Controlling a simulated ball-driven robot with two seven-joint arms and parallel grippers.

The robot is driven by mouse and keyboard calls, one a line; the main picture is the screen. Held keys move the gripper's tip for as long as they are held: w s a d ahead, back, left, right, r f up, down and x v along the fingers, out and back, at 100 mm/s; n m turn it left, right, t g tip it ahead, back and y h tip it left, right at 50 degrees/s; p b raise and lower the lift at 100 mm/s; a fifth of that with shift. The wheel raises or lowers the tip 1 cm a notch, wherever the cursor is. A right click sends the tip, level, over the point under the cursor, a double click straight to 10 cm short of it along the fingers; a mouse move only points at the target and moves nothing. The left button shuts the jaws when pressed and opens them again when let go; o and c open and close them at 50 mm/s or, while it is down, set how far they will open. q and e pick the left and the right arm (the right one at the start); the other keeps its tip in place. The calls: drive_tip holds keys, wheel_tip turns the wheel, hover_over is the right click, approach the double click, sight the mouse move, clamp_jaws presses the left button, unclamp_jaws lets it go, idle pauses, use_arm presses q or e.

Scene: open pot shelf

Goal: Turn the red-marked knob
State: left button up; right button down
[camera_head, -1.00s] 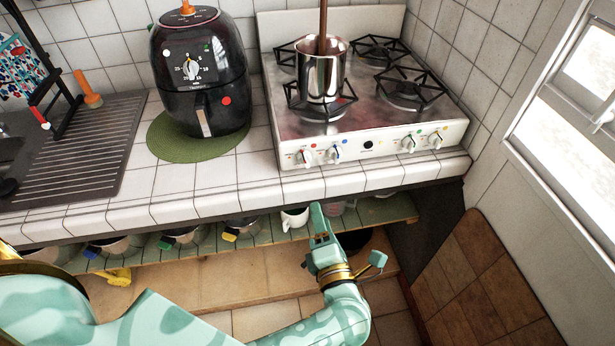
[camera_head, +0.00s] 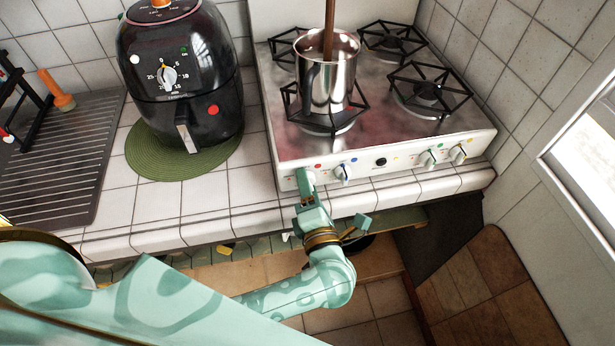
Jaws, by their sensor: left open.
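The stove's front panel (camera_head: 400,166) carries a row of white knobs. The red-marked knob (camera_head: 310,175) is at its left end, with a red dot above it, and is mostly hidden behind a finger of my left gripper (camera_head: 333,197). That gripper is open, its mint-green fingers spread wide. One finger reaches up to the red-marked knob; the other is lower and to the right, in front of the counter edge. I cannot tell whether the finger touches the knob. My right gripper is not in view.
A blue-marked knob (camera_head: 344,172) is close on the right; green-marked (camera_head: 427,157) and yellow-marked (camera_head: 459,154) knobs are farther right. A steel pot (camera_head: 326,85) stands on a front burner. A black air fryer (camera_head: 180,85) is at left. The tiled counter edge (camera_head: 400,200) runs below the panel.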

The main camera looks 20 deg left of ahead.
use_arm(q)
drive_tip(key=c, duration=1)
drive_tip(key=shift+o, duration=0.2)
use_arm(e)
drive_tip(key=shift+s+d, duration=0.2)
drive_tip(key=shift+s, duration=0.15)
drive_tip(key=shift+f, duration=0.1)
use_arm(q)
drive_tip(key=shift+n, duration=0.3)
drive_tip(key=shift+s+f+n+b, duration=0.1)
drive_tip(key=shift+f+n+b, duration=0.05)
drive_tip(key=shift+n+b, duration=0.7)
drive_tip(key=shift+d+n+b, duration=0.1)
drive_tip(key=shift+n+b, duration=0.8)
drive_tip(key=shift+n, duration=0.85)
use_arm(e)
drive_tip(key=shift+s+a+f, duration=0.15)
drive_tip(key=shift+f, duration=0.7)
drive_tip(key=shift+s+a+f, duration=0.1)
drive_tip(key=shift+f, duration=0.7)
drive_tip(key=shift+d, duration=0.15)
